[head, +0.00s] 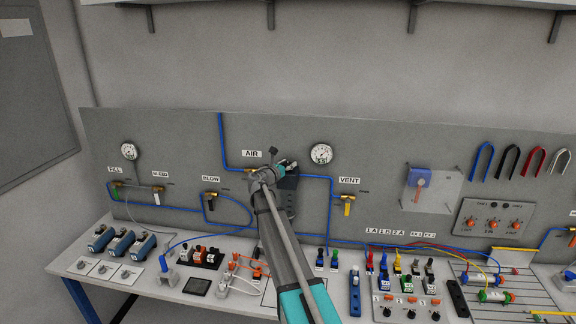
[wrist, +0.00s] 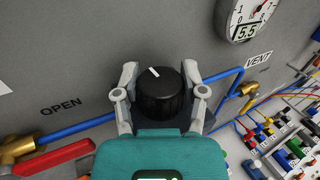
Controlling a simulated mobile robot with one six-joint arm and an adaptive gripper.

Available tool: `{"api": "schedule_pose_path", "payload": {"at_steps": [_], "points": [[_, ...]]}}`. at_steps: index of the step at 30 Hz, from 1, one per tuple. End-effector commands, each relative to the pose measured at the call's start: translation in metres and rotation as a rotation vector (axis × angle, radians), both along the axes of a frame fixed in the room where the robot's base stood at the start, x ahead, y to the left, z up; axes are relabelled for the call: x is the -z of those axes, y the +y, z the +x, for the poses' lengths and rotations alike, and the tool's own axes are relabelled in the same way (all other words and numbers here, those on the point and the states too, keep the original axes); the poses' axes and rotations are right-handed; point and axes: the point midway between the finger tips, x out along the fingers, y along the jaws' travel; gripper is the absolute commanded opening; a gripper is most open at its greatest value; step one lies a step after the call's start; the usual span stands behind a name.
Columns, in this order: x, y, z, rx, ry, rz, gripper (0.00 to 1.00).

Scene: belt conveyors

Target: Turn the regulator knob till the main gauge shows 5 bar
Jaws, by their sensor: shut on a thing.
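The black regulator knob (wrist: 160,92) is in the middle of the wrist view, with a white mark on its top pointing up and slightly left. My gripper (wrist: 160,76) has one finger on each side of the knob and is shut on it. In the head view my gripper (head: 285,166) is at the panel and hides the knob. The round white gauge (wrist: 247,16) near the VENT label is partly cut off in the wrist view; its number window reads 5.5. The same gauge (head: 321,154) is whole but too small to read in the head view.
A red-handled valve (wrist: 52,158) on a blue pipe is left of my gripper, beside the word OPEN. The yellow VENT valve (head: 348,205) is to the right. A second gauge (head: 128,151) is on the panel's left. The bench (head: 150,281) below holds several devices.

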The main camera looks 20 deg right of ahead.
Motion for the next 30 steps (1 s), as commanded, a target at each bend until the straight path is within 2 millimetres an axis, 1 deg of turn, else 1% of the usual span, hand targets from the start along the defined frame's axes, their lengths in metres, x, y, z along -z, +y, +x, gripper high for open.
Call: {"api": "schedule_pose_path", "payload": {"at_steps": [1,3,4,8,14,30], "points": [[-0.0001,-0.0002,0.0001,0.000,0.000,0.000,0.24],[-0.0001,-0.0002,0.0000,0.000,0.000,0.000,0.11],[-0.0001,-0.0002,0.0000,0.000,0.001,-0.001,0.07],[-0.0001,-0.0004,-0.0003,-0.005,0.001,-0.001,0.07],[-0.0002,-0.0011,-0.0014,-0.064,0.001,-0.001,0.07],[-0.0004,-0.0011,-0.0003,-0.345,0.001,-0.002,0.07]]}}
